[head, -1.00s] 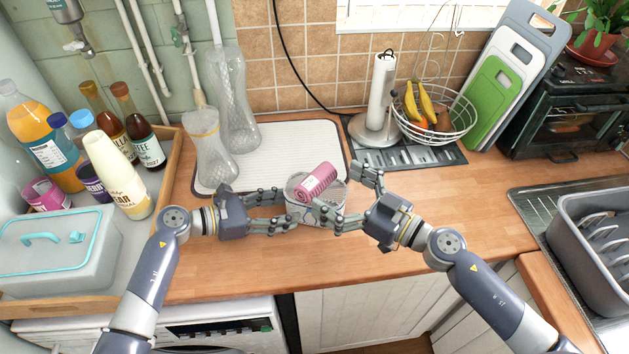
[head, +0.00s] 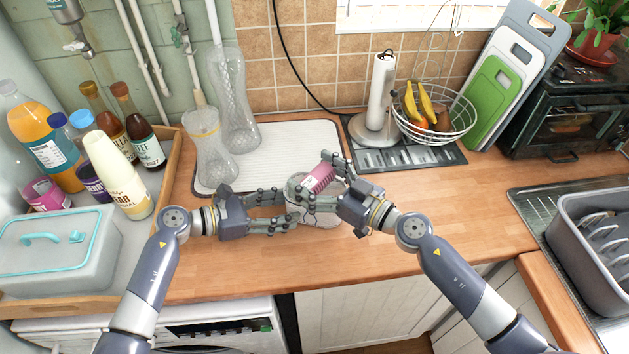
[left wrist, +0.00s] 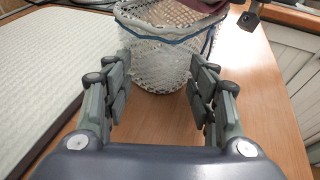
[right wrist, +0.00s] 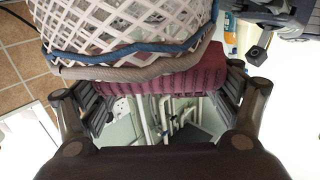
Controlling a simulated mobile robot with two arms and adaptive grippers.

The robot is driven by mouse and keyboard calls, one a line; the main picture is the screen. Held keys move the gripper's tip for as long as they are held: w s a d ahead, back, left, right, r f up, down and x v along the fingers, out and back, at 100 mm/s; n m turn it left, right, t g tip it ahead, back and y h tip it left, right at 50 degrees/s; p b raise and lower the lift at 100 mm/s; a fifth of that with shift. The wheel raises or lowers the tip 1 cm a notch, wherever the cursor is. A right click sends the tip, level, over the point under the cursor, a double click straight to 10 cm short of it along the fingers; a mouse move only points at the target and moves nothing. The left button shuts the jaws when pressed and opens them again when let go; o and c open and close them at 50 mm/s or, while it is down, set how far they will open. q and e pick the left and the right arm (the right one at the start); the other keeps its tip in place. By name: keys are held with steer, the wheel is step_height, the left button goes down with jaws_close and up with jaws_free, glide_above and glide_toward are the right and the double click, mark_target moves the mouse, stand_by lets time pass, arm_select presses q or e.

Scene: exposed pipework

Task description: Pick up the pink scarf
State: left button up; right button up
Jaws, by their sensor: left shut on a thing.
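The pink scarf (head: 321,177) is rolled up and sticks out of the top of a white lattice basket (head: 320,219) on the wooden counter. My left gripper (head: 290,209) is shut on the basket's left side; the left wrist view shows its fingers on either side of the basket wall (left wrist: 165,60). My right gripper (head: 316,176) is at the basket's top with its fingers spread on either side of the scarf. In the right wrist view the scarf (right wrist: 165,78) lies between the open fingers, below the basket's blue rim. The basket's inside is mostly hidden.
A white ribbed mat (head: 290,150) lies behind the basket, with two clear vases (head: 211,150) at its left. A wooden tray (head: 180,170) with bottles stands left. A paper towel holder (head: 380,95) and fruit basket (head: 440,115) stand behind right.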

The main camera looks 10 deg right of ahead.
mark_target(313, 174)
steer(key=shift+c, duration=0.5)
steer(key=shift+r, duration=0.15)
steer(key=shift+r, duration=0.65)
step_height(313, 174, up, 8)
steer(key=shift+f, duration=0.25)
steer(key=shift+r, duration=0.75)
arm_select(q)
steer(key=shift+c, duration=0.3)
arm_select(e)
steer(key=shift+t, duration=0.3)
steer(key=shift+d+f, duration=0.15)
steer(key=shift+f, duration=4.85)
steer(key=shift+f, duration=0.15)
steer(key=o, duration=1.1)
